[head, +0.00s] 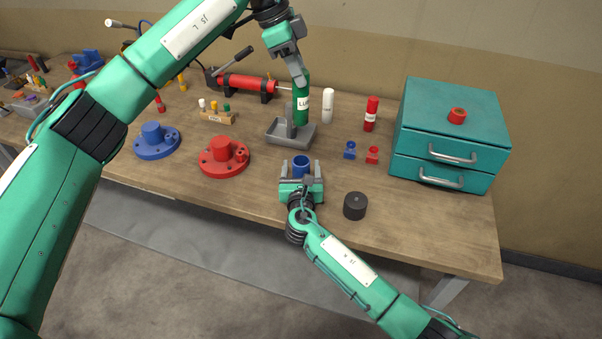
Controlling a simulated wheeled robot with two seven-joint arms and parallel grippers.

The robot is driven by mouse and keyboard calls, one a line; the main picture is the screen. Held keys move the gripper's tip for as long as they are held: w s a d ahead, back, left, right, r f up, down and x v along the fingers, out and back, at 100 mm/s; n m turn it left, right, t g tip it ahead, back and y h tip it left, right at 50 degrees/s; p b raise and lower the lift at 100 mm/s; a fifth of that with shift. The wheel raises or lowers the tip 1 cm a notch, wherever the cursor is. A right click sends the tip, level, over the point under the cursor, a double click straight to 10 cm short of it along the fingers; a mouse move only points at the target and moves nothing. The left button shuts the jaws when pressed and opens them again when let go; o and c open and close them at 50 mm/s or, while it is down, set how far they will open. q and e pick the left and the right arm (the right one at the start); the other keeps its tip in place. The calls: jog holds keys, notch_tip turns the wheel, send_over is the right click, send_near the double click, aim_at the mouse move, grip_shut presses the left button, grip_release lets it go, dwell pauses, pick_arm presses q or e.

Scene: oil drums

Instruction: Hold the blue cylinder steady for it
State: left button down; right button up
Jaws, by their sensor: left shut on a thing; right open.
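The blue cylinder (301,161) stands upright near the middle of the bench, in front of the grey stand. My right gripper (301,171) is open, with one finger on each side of the cylinder. I cannot tell whether either finger touches it, and its lower part is hidden by the gripper. My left gripper (298,77) is above the grey stand, shut on the top of a green labelled bottle (301,105). The bottle is upright; I cannot tell whether its base rests on anything.
The grey stand (308,134) is behind the blue cylinder. A black round piece (355,206) lies right of my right gripper. A red flanged part (223,157) and a blue one (156,141) are left. A teal drawer cabinet (455,120) stands right; bare bench lies before it.

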jog(key=c, duration=1.3)
pick_arm(q)
jog(key=shift+f, duration=5.8)
jog(key=shift+f, duration=1.8)
jog(key=c, duration=0.9)
grip_release()
jog(key=shift+c, duration=0.2)
send_near(298, 116)
jog(key=w+f, duration=0.1)
jog(key=a+f, duration=0.1)
jog(key=f, duration=0.1)
jog(key=shift+w, duration=0.4)
